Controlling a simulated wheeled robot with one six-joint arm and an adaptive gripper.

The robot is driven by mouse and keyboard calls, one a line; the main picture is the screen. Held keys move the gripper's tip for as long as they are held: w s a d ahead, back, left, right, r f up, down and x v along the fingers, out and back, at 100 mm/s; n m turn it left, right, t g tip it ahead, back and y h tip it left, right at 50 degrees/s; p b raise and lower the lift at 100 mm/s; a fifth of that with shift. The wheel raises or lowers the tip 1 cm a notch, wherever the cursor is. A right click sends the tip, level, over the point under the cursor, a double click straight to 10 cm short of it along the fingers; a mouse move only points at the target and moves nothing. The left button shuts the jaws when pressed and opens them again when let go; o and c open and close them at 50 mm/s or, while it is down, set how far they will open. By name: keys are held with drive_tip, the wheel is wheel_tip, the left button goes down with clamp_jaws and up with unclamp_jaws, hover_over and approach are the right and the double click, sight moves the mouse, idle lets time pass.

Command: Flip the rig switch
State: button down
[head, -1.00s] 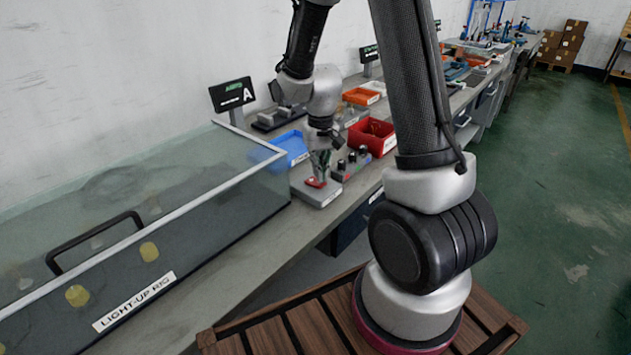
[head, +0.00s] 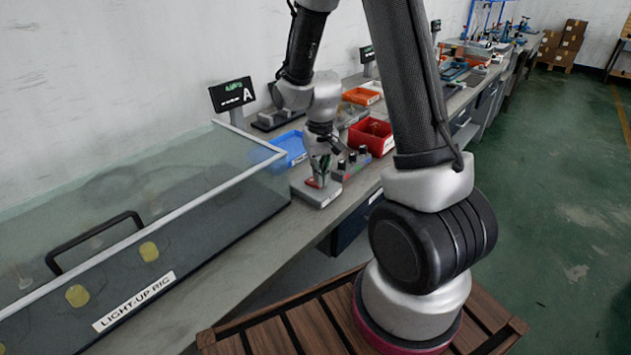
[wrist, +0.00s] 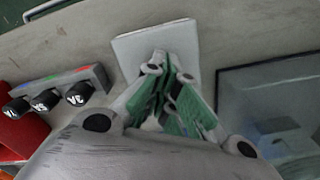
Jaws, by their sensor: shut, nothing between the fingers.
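The rig switch is a grey box (head: 322,196) with a red part (head: 312,183) on top, on the bench just right of the glass-sided light-up rig (head: 140,290). My gripper (head: 319,178) points down over the box, fingers shut and empty. In the wrist view the shut green-padded fingers (wrist: 163,75) lie over the pale box top (wrist: 150,40) and hide the red part. Whether the fingertips touch the switch cannot be told.
A strip with several black knobs (head: 350,162) stands close right of the box; it also shows in the wrist view (wrist: 75,92). A blue tray (head: 290,146) and a red bin (head: 370,137) lie behind.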

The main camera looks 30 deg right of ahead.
drive_tip(key=shift+f, duration=0.25)
drive_tip(key=shift+r, duration=3.5)
drive_tip(key=shift+s, duration=0.3)
drive_tip(key=s+d+r+n+t, duration=0.1)
drive_tip(key=s+r+t, duration=0.3)
drive_tip(key=s+r, duration=1.4)
drive_tip(key=shift+s+d+r+n, duration=0.2)
drive_tip(key=shift+s+n, duration=0.1)
drive_tip(key=shift+s, duration=0.75)
